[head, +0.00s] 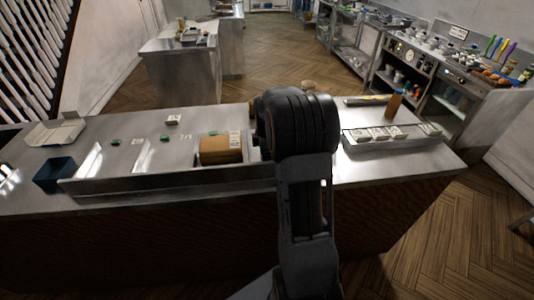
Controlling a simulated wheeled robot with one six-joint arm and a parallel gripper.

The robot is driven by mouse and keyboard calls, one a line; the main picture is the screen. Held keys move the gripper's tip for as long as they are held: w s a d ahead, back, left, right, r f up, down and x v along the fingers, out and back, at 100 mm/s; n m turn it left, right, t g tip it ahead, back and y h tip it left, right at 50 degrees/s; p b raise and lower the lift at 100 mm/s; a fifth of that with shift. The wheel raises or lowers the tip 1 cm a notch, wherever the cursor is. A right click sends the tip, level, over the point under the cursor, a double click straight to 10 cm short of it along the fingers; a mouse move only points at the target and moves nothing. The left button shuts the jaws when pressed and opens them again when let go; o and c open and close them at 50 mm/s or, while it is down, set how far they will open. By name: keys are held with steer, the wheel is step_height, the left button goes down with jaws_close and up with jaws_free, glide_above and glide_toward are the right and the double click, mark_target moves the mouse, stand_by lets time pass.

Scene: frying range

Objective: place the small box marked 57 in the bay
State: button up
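A small white box (172,120) with a dark mark stands alone on the steel counter (255,184), left of centre. More small white boxes (377,134) sit in a row in a metal tray (372,146) on the right. Their marks are too small to read, so I cannot tell which is 57. A long low metal rack (130,186) along the counter's front edge has divided spaces; a brown box (220,148) with a white label fills one. I cannot tell which space is the bay. My gripper is hidden behind my dark arm, which rises through the centre.
Small green items (116,142) lie near the rack. A brown bottle (394,104) stands behind the right tray. The counter around the lone white box is mostly clear.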

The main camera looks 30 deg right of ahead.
steer(key=shift+f, duration=0.1)
steer(key=shift+f, duration=0.15)
steer(key=o, duration=0.8)
